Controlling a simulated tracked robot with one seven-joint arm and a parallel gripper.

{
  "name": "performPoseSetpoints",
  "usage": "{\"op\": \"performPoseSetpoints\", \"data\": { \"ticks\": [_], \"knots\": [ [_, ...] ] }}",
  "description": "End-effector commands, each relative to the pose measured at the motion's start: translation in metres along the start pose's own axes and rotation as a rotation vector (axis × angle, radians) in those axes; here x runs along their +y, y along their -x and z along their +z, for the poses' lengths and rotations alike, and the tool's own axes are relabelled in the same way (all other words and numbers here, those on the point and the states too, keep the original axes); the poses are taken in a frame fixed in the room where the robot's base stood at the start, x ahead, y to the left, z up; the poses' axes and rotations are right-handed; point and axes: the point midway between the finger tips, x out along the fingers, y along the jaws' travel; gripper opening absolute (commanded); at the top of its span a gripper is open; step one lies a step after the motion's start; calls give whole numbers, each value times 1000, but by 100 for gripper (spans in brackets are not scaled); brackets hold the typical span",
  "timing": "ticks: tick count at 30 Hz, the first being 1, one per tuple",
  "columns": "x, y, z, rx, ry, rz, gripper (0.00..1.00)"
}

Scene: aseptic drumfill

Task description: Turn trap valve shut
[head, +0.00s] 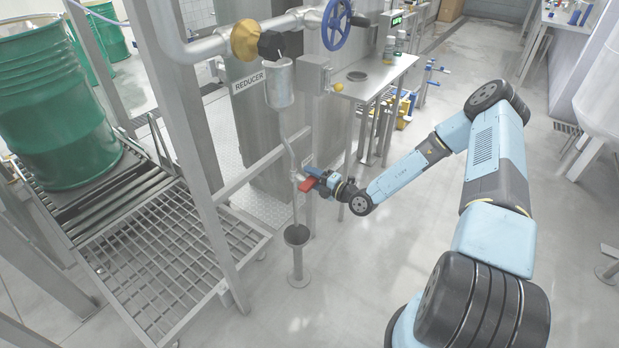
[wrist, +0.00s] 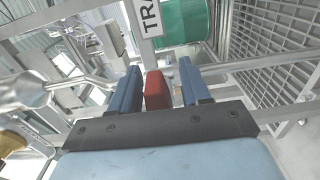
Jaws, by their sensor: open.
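The trap valve's red handle (head: 308,184) sits on a thin vertical pipe (head: 293,150) below a steel trap pot (head: 279,84). My gripper (head: 313,178) is at the handle, with its blue fingers around it. In the wrist view, the red handle (wrist: 157,90) stands between the two open blue fingers (wrist: 160,88), with a gap to the right finger; it looks close to the left one. Whether either finger touches it I cannot tell. The valve body is mostly hidden behind the gripper. A sign with the letters "TRA" (wrist: 150,15) shows above the handle.
A floor drain funnel (head: 297,235) stands under the pipe. A steel frame post (head: 190,150) and roller conveyor with a green drum (head: 60,110) are at the left. A steel side table (head: 372,78) is behind.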

Motion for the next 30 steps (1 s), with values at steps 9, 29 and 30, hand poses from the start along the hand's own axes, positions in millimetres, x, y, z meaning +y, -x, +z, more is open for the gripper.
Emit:
{"op": "performPoseSetpoints", "data": {
  "ticks": [9,29,30],
  "knots": [
    [-1,47,2,-3,-1,-2,47],
    [-2,135,2,-4,-1,-2,47],
    [-2,136,2,-3,-1,-2,47]
  ]
}}
